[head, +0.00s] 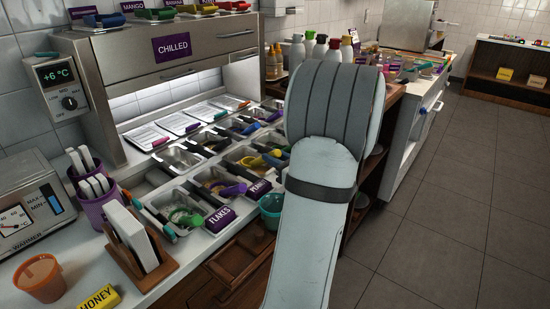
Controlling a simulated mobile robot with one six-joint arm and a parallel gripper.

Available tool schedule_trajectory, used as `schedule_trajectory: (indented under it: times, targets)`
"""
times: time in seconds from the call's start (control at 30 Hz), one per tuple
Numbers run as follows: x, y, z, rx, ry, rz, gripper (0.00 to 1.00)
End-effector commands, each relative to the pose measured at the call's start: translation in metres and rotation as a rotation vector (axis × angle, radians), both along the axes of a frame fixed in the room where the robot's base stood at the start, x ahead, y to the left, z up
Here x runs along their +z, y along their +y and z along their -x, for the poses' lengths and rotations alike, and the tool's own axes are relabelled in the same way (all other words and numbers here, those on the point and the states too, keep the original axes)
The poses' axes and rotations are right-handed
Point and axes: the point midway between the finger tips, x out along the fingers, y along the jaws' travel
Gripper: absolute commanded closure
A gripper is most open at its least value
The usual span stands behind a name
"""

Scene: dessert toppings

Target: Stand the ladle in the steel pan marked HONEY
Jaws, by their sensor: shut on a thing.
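A yellow sign reading HONEY (99,299) stands at the bottom left, cut by the frame's lower edge. No steel pan shows beside it in this view. I cannot pick out the ladle for certain; several coloured handles lie in the topping pans, but none is clearly a ladle. My arm fills the right middle of the picture and bends away from the camera. My gripper is not in view, so what it holds cannot be seen.
A chilled cabinet (175,62) stands over rows of steel topping pans marked FLAKES (220,220) and PEANUTS. A warmer (28,208), an orange cup (40,278), a purple holder (100,207) and a wooden napkin rack (150,268) crowd the left counter. Open tiled floor (450,220) lies right.

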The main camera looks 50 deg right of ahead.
Motion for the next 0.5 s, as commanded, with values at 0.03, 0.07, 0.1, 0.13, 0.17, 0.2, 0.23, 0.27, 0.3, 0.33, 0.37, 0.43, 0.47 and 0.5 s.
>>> schedule_trajectory:
  times: [0.03, 0.07, 0.1, 0.13, 0.17, 0.2, 0.23, 0.27, 0.3, 0.33, 0.37, 0.43, 0.47, 0.5]
  targets:
    - [-0.002, 0.000, 0.000, 0.000, 0.000, 0.000, 1.00]
    - [-0.003, 0.000, 0.000, 0.000, 0.000, 0.000, 1.00]
    - [-0.004, 0.000, 0.000, 0.000, 0.000, 0.000, 1.00]
    - [-0.005, 0.000, 0.000, 0.000, 0.000, 0.000, 1.00]
    - [-0.006, 0.000, 0.000, -0.001, 0.000, 0.000, 1.00]
    - [-0.007, 0.000, 0.000, -0.001, 0.000, 0.000, 1.00]
    - [-0.007, 0.000, 0.000, -0.001, 0.000, 0.000, 1.00]
    - [-0.008, 0.000, 0.000, -0.001, 0.000, 0.000, 1.00]
    - [-0.009, 0.000, 0.000, -0.001, 0.000, 0.000, 1.00]
    - [-0.010, 0.000, 0.000, -0.001, 0.000, 0.000, 1.00]
    - [-0.011, 0.000, 0.000, -0.001, 0.000, 0.000, 1.00]
    - [-0.012, 0.000, 0.000, -0.001, 0.000, 0.000, 1.00]
    - [-0.013, 0.000, 0.000, -0.001, 0.000, 0.000, 1.00]
    - [-0.014, 0.000, 0.000, -0.001, 0.000, 0.000, 1.00]
